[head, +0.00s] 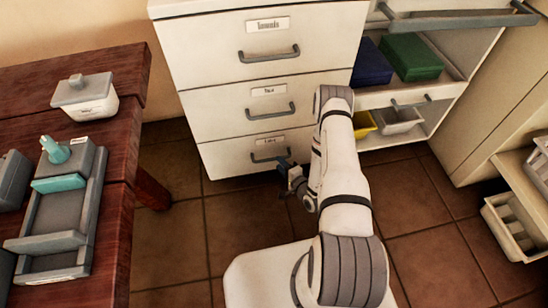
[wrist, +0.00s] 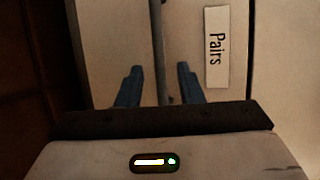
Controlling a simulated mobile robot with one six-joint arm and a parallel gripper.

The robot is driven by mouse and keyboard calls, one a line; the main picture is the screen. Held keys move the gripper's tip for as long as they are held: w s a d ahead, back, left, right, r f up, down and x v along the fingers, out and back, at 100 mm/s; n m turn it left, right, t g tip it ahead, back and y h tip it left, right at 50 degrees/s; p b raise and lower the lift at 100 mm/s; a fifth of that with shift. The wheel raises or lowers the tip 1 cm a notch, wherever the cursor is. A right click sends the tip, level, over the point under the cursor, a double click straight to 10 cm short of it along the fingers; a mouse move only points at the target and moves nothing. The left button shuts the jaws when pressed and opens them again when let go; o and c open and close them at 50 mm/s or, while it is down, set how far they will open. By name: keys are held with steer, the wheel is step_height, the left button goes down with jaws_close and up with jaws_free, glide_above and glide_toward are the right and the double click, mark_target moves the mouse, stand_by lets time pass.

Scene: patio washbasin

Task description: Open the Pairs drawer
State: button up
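The Pairs drawer (head: 228,158) is the bottom one of three in the white cabinet; it looks shut. Its label (wrist: 217,47) reads "Pairs" sideways in the wrist view; in the head view that label is too small to read surely. Its dark bar handle (wrist: 160,50) runs upright in the wrist view. My gripper (head: 284,168) is at the right end of this handle in the head view. In the wrist view my gripper (wrist: 160,80) is open, its two blue fingers on either side of the handle line, with visible space between. I cannot tell how deep the handle sits between them.
Two shut drawers with handles (head: 268,54) are above. To the right is an open shelf with a green box (head: 410,57), a blue box (head: 371,64) and bins. A red wooden table (head: 118,150) stands at left. Tiled floor (head: 245,222) before the drawer is clear.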

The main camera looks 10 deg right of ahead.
mark_target(273, 159)
steer(key=x, duration=0.2)
steer(key=b+x, duration=0.1)
steer(key=x, duration=0.2)
steer(key=shift+s+a, duration=0.1)
steer(key=shift+a, duration=0.2)
jaws_close()
